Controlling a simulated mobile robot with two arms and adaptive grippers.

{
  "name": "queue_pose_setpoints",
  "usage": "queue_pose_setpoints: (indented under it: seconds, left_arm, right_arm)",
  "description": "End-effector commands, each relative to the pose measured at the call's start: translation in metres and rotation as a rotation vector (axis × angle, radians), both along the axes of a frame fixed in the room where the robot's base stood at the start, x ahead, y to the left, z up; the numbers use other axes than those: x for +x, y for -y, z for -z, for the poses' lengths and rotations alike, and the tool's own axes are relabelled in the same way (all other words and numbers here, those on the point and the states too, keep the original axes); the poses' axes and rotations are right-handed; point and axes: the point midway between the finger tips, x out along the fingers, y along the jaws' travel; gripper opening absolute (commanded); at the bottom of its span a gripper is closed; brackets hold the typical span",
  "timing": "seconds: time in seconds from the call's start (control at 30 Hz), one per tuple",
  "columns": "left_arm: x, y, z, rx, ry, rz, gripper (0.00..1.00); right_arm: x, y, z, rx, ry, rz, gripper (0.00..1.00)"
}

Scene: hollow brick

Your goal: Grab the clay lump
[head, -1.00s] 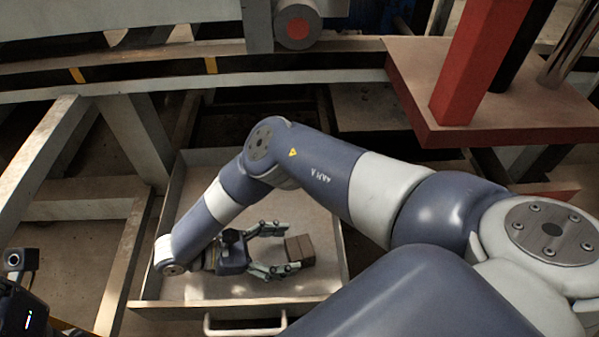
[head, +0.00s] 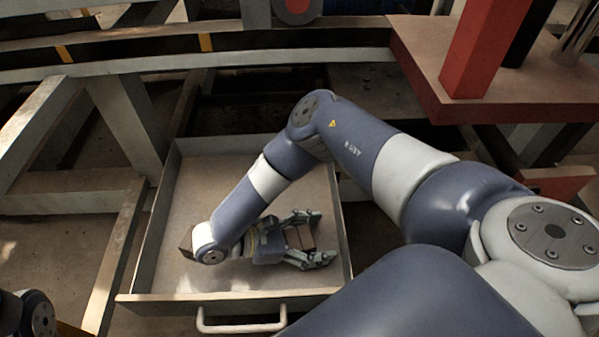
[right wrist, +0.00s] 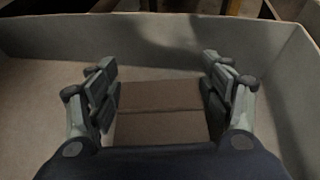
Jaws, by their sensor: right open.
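The clay lump (head: 303,238) is a brown block with a seam across it, lying in the open drawer (head: 321,292). My right gripper (head: 322,237) is low in the drawer with its fingers spread on either side of the block. In the right wrist view the block (right wrist: 160,112) sits between the two open fingers of the right gripper (right wrist: 158,62). The left finger looks very near the block's side; I cannot tell whether either finger touches it. My left gripper is not in view; only a dark part of my left arm shows at the lower left.
The drawer's walls surround the gripper, with a handle (head: 242,322) at the front. A red post (head: 485,50) on a platform (head: 500,85) stands at the upper right. Grey beams lie behind and left.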

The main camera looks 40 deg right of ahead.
Motion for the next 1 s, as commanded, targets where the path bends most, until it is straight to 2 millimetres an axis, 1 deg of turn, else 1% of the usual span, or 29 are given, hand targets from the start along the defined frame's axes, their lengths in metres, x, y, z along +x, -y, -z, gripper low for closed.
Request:
queue_pose_setpoints:
  seconds: [0.07,0.1,0.17,0.2,0.27,0.3,0.33,0.77,0.9,1.0]
  left_arm:
    - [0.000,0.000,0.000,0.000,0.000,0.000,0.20]
    - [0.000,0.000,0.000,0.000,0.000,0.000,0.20]
    - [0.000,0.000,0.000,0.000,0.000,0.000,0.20]
    - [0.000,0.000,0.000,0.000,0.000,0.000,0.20]
    - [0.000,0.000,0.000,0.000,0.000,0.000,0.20]
    - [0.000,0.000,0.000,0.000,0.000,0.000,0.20]
    - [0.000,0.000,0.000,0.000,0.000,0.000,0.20]
    - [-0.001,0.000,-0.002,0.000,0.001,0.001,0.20]
    - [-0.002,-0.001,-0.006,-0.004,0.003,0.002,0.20]
    - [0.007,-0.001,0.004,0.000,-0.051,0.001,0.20]
  right_arm:
    - [0.000,0.000,-0.001,0.000,0.000,0.000,0.73]
    - [0.000,0.000,-0.001,0.000,0.000,0.000,0.71]
    - [0.000,0.000,-0.001,0.000,0.000,0.000,0.57]
    - [0.000,0.000,0.000,0.000,0.000,0.000,0.48]
    - [0.000,0.000,0.000,0.000,0.000,0.000,0.35]
    - [0.000,0.000,0.000,0.000,0.000,0.000,0.26]
    - [0.000,0.000,0.000,0.000,0.000,0.000,0.21]
    - [0.000,-0.001,-0.003,0.000,0.000,0.000,0.20]
    - [0.000,0.000,-0.011,0.000,0.000,-0.001,0.20]
    - [0.000,0.000,-0.023,0.000,0.000,-0.001,0.20]
